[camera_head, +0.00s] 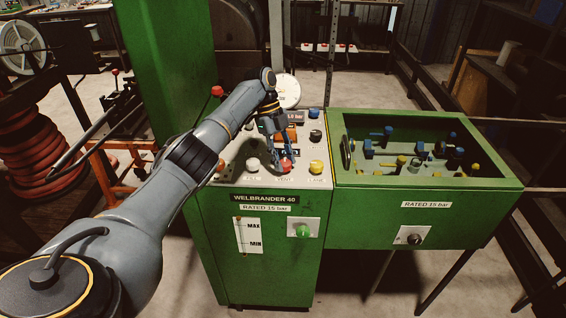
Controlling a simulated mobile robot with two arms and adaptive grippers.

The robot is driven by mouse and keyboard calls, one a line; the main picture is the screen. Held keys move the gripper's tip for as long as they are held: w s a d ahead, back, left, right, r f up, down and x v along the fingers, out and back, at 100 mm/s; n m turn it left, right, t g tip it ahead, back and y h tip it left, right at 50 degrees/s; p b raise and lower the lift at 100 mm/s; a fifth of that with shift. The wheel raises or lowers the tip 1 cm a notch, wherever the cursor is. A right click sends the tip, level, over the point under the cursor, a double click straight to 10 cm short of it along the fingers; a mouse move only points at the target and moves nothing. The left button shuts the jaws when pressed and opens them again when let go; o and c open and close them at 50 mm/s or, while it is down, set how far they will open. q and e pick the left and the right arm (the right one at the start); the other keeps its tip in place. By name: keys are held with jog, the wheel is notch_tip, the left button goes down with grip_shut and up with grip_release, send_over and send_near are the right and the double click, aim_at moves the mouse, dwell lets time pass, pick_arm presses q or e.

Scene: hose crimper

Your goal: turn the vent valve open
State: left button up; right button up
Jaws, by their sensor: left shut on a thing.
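The vent valve (287,169) is a red knob above the "VENT" label on the sloped panel of the green machine. My left gripper (286,160) reaches down from the upper left and is shut on this red knob. The fingers hide part of the knob, and its turn angle cannot be told. My right gripper is out of view.
A white knob (253,164) and a yellow knob (316,167) flank the red one closely. A round gauge (286,91) stands behind the panel. An open green bin (425,190) with blue and yellow fittings adjoins on the right. A green knob (302,231) is on the front.

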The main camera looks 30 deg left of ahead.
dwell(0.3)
pick_arm(q)
jog(key=o, duration=1.1)
jog(key=shift+o, duration=0.2)
jog(key=v, duration=0.7)
jog(key=shift+r, duration=0.2)
jog(key=shift+w, duration=0.1)
